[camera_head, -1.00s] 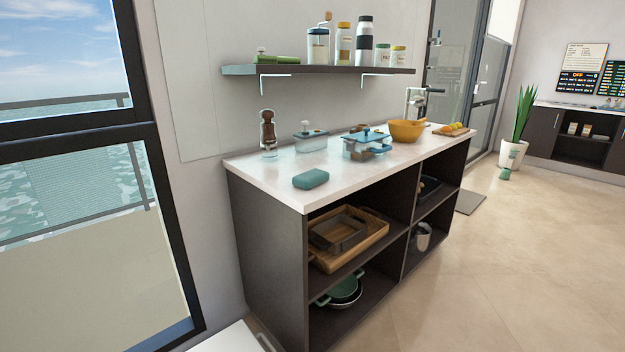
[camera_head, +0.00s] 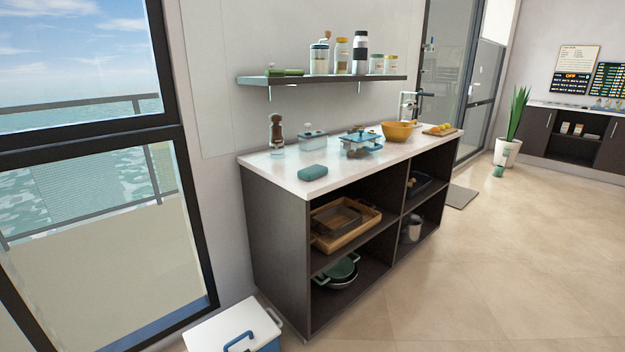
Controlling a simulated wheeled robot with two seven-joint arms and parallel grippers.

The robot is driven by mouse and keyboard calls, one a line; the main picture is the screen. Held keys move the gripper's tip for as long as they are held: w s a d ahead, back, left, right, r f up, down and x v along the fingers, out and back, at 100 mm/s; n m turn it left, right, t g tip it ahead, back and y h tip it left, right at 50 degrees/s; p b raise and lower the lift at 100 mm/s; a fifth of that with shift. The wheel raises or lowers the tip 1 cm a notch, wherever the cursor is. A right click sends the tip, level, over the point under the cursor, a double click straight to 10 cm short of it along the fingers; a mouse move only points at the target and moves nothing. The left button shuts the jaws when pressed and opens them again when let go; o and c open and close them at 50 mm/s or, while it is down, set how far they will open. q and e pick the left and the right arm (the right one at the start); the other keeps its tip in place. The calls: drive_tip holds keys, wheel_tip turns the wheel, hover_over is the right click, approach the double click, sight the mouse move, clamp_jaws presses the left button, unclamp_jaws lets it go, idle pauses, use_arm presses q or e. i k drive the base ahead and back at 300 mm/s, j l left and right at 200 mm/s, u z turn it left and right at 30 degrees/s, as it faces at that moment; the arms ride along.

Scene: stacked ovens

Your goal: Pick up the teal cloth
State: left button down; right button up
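The teal cloth (camera_head: 312,172) looks like a small folded pad with rounded edges. It lies flat on the white countertop (camera_head: 290,184), close to the front left part of the counter. Nothing covers it. Neither of my grippers shows in the head view, so their distance from the cloth cannot be seen.
Behind the cloth stand a brown-topped grinder (camera_head: 276,133) and a lidded glass container (camera_head: 313,140). A blue-lidded container (camera_head: 361,141) and an orange bowl (camera_head: 397,131) stand farther right. A white-lidded cooler box (camera_head: 236,330) is on the floor left of the counter. Open floor lies right.

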sight(311, 173)
drive_tip(key=i+l+u, duration=0.2)
drive_tip(key=i+u, duration=0.2)
drive_tip(key=i+l+u, duration=0.35)
drive_tip(key=i+l, duration=0.1)
drive_tip(key=i, duration=0.1)
